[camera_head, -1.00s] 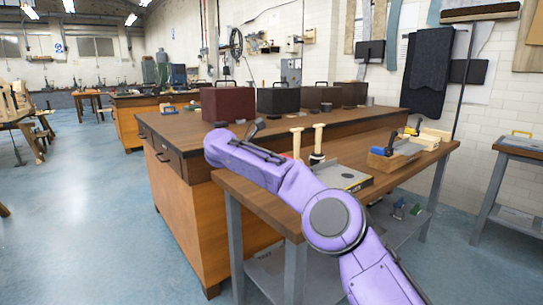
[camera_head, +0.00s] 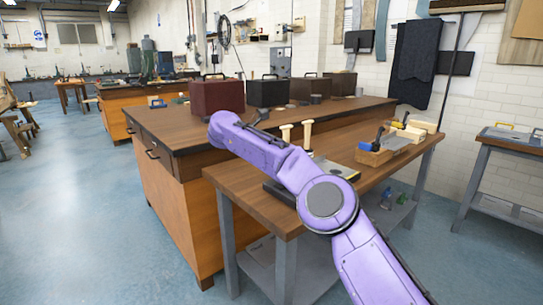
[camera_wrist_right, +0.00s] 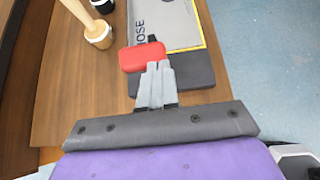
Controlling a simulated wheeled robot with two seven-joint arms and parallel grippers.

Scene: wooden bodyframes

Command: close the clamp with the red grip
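The red grip (camera_wrist_right: 143,57) shows in the right wrist view at the near edge of a grey plate with a yellow border (camera_wrist_right: 165,22). Part of a word ending in "OSE" is printed on the plate. A dark base (camera_wrist_right: 190,72) lies under it on the wooden bench. My right gripper (camera_wrist_right: 156,70) has its grey fingers together at the grip's near edge, overlapping it in the picture. I cannot tell whether they touch it. In the head view the plate (camera_head: 338,169) is partly behind my purple right arm, and the red grip is hidden. My left gripper is out of view.
Two mallets stand left of the plate; one (camera_wrist_right: 98,35) is close to the grip. A wooden block with a blue-ended tool (camera_head: 374,156) is further right on the bench (camera_head: 245,187). A taller cabinet (camera_head: 165,190) with several cases stands behind. The floor at left is open.

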